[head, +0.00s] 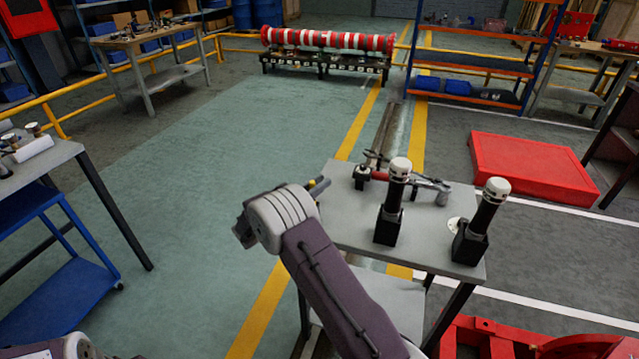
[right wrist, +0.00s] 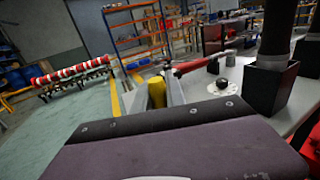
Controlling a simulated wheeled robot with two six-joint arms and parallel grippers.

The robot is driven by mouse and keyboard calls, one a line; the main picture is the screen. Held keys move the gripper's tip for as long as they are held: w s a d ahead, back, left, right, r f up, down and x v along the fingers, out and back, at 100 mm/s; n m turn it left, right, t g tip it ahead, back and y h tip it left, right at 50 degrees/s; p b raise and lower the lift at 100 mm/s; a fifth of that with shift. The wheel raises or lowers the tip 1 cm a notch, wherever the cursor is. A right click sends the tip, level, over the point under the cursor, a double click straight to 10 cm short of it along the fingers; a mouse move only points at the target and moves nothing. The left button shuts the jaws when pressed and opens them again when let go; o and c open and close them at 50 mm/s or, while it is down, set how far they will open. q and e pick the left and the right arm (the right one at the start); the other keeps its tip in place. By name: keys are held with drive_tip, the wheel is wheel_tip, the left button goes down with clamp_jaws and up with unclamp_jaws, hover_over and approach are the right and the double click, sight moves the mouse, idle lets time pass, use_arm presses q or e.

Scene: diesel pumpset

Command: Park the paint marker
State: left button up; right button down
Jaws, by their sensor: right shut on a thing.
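The paint marker shows as a short yellow piece (head: 317,184) at the left edge of the grey worktable (head: 345,222) in the head view. In the right wrist view its thick yellow body (right wrist: 156,92) stands up beyond my gripper housing. My right gripper (right wrist: 166,94) is shut on the marker; a grey finger shows on its right side. In the head view my wrist hides most of the jaws and the marker's lower part. I cannot tell its clearance from the table edge. My left gripper is out of view.
Two black square holders with upright black, white-capped cylinders (head: 392,205) (head: 483,215) stand on the worktable. A red-handled tool (head: 380,176) lies behind them. A small round white disc (right wrist: 222,84) lies nearby. A blue cart (head: 62,290) stands left; green floor between is clear.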

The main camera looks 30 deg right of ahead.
drive_tip(key=shift+f+b, duration=0.4)
drive_tip(key=shift+f, duration=0.25)
drive_tip(key=c, duration=1.3)
unclamp_jaws()
drive_tip(key=shift+a, duration=0.1)
drive_tip(key=v, duration=0.9)
drive_tip(key=shift+p, duration=0.4)
